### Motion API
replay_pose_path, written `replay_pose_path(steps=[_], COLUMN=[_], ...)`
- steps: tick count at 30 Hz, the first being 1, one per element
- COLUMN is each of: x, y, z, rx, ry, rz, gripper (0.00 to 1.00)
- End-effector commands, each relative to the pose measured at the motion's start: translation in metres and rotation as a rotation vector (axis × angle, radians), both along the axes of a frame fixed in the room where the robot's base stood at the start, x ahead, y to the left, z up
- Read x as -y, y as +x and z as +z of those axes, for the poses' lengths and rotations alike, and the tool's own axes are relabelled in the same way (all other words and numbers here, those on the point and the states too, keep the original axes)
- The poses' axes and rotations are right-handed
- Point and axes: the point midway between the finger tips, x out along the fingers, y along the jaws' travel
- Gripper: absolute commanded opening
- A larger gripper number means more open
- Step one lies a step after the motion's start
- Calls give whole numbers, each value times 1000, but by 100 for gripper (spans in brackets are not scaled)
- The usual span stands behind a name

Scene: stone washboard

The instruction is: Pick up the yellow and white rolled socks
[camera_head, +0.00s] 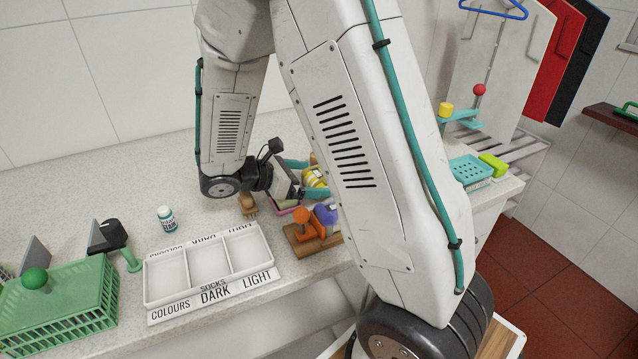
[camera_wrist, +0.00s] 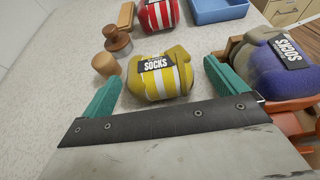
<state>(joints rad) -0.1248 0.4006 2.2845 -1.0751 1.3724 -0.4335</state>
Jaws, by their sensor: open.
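The yellow and white rolled socks (camera_wrist: 158,78), with a black "SOCKS" label, lie on the counter in the wrist view, ahead of and between my fingertips. In the head view a yellow part of them (camera_head: 314,177) shows beside my gripper (camera_head: 305,178), partly hidden by my arm. My gripper (camera_wrist: 162,90) is open, with one teal finger left of the socks and one right of them. The socks look free of both fingers, though I cannot tell the exact gap.
Close by are red and white socks (camera_wrist: 158,14), purple socks (camera_wrist: 272,62) on an orange and wood holder, wooden knobs (camera_wrist: 106,63) and a blue tray (camera_wrist: 218,10). A three-part tray (camera_head: 208,265) labelled COLOURS, DARK, LIGHT and a green basket (camera_head: 65,305) stand on the left.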

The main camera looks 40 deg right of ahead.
Motion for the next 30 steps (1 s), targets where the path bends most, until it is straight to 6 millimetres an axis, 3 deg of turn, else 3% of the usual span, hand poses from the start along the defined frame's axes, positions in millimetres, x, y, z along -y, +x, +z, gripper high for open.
replay_pose_path(steps=[3, 9, 20, 30], x=[0, -1, -1, -1], y=[0, 0, 1, 1], z=[0, 0, 8, 72], rx=[0, 0, 3, 6], ry=[0, 0, 0, 1], rz=[1, 1, 1, 0], gripper=[97, 49, 49, 49])
